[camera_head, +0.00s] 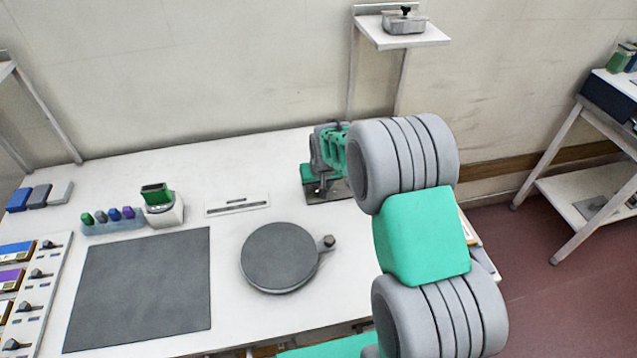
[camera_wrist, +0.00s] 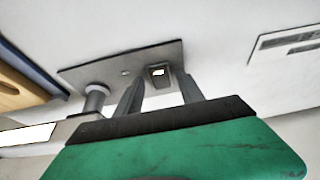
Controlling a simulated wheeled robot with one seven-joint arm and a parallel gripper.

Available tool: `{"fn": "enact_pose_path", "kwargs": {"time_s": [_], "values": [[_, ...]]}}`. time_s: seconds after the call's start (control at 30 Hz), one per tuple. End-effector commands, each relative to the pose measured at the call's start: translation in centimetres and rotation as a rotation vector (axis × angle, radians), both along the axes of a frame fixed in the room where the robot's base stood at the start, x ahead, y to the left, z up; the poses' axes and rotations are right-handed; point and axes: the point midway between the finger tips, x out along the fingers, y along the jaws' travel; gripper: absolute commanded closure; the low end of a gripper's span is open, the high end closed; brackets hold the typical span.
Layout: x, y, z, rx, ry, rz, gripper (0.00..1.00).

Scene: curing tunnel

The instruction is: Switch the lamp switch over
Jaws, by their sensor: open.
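A dark plate (camera_wrist: 75,77) lies on the white table top in the wrist view. On it stands a small dark upright part with a bright top (camera_wrist: 158,72), which looks like the lamp switch. Its position to one side or the other cannot be told. My gripper (camera_wrist: 160,92) is open, with its two grey fingers apart and the small part showing between them. Whether a finger touches it is unclear. In the head view the dark plate (camera_head: 338,194) is partly hidden by my gripper and arm.
A grey round-topped post (camera_wrist: 97,97) stands on the plate, left of the fingers. A white slotted strip (camera_head: 237,203), a round grey disc (camera_head: 280,258) and a dark mat (camera_head: 140,290) lie on the table. A small shelf (camera_head: 400,32) stands behind.

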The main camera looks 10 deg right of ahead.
Motion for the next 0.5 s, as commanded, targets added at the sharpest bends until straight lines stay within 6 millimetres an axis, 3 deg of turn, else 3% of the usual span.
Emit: {"fn": "enact_pose_path", "kwargs": {"time_s": [0.23,0.5], "values": [[0.10,0.00,-0.15,0.000,-0.001,0.000,0.55],[0.09,0.00,-0.10,0.000,-0.001,0.000,0.77]]}}
